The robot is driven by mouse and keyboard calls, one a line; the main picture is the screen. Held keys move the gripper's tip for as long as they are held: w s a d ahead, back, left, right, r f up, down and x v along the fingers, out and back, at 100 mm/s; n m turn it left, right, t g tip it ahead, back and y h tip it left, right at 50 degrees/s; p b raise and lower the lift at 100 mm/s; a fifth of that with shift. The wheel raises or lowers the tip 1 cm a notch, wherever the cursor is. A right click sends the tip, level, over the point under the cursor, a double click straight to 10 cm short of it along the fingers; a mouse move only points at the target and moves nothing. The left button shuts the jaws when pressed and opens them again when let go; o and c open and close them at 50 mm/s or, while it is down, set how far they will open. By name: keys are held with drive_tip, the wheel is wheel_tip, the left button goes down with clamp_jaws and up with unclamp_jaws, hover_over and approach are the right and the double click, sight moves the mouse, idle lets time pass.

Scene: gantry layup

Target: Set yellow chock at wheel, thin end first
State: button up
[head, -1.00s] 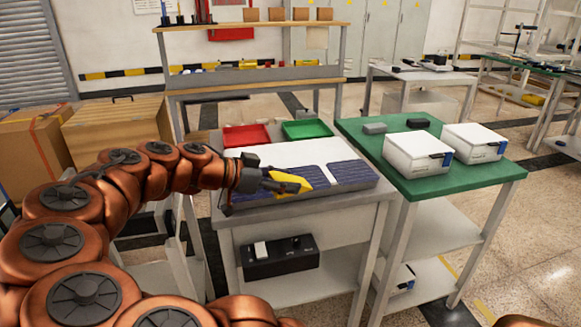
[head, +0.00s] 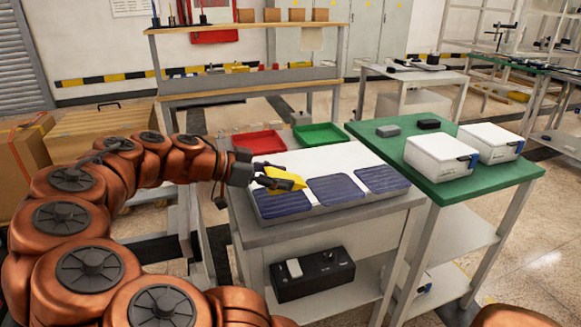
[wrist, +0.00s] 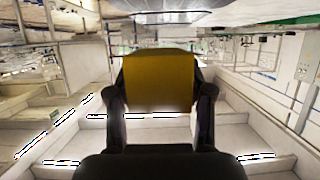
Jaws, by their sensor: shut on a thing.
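The yellow chock (head: 285,178) is held by my gripper (head: 265,178) in the head view, above the left part of the grey table. The chock appears raised over the white and dark blue panels (head: 335,188). No wheel can be made out in either view.
A red tray (head: 258,144) and a green tray (head: 319,136) lie behind the panels. A black box (head: 312,274) stands on the lower shelf.

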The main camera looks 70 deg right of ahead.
drive_tip(key=w+d, duration=0.1)
drive_tip(key=d, duration=0.3)
drive_tip(key=w+d+f, duration=0.1)
drive_tip(key=d, duration=0.3)
drive_tip(key=w+d, duration=0.2)
drive_tip(key=d, duration=0.2)
drive_tip(key=shift+f+p, duration=0.15)
drive_tip(key=shift+p, duration=0.15)
drive_tip(key=shift+s+f, duration=0.1)
drive_tip(key=shift+f, duration=1.6)
drive_tip(key=shift+f, duration=0.1)
drive_tip(key=o, duration=1.3)
drive_tip(key=shift+o, duration=0.2)
drive_tip(key=v, duration=1)
drive_tip(key=shift+a+r, duration=0.2)
drive_tip(key=shift+r, duration=0.15)
drive_tip(key=shift+v, duration=0.85)
